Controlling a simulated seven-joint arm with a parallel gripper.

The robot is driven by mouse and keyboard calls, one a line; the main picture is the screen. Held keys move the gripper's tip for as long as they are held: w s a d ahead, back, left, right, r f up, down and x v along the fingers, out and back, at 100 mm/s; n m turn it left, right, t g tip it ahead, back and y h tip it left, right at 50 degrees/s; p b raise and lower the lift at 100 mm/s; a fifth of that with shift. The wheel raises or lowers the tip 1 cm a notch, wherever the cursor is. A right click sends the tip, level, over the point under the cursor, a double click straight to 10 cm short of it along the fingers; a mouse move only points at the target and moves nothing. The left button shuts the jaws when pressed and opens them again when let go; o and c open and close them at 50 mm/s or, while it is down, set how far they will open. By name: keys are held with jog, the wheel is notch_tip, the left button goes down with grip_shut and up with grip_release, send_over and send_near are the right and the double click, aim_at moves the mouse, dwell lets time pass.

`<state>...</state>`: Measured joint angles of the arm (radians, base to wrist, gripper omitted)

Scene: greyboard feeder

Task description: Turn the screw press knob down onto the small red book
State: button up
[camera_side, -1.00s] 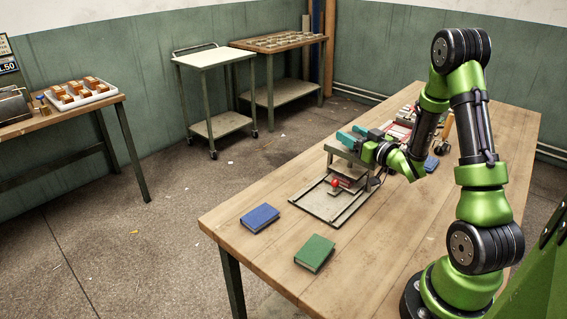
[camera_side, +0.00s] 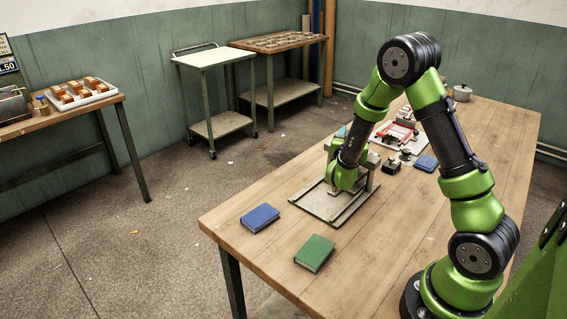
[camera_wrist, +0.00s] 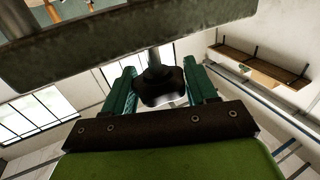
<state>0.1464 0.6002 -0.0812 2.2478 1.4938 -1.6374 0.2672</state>
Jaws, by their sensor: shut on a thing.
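The screw press knob (camera_wrist: 160,88) is dark and lobed, on a metal spindle, in the wrist view. My gripper (camera_wrist: 161,76) has its two teal fingers on either side of the knob and is shut on it. The press's grey crossbar (camera_wrist: 110,52) spans the top of that view. In the side view the press base plate (camera_side: 328,207) lies on the table, and my arm covers much of the press. The small red book cannot be made out now, hidden behind my arm.
A blue book (camera_side: 260,218) and a green book (camera_side: 314,253) lie on the wooden table (camera_side: 392,248) in front of the press.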

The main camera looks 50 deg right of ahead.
jog(key=m+g, duration=0.3)
jog(key=g, duration=0.2)
jog(key=m+g+h, duration=0.1)
jog(key=m+g, duration=0.2)
jog(key=g, duration=0.2)
jog(key=m+g+y, duration=0.1)
jog(key=m+g, duration=0.1)
jog(key=g, duration=0.1)
jog(key=m+g+y, duration=0.1)
jog(key=m+g, duration=0.2)
jog(key=shift+s+g+y, duration=0.2)
jog(key=shift+g+y, duration=0.1)
jog(key=shift+g, duration=0.1)
jog(key=shift+s+d+m, duration=0.1)
jog(key=shift+m, duration=0.2)
jog(key=o, duration=1)
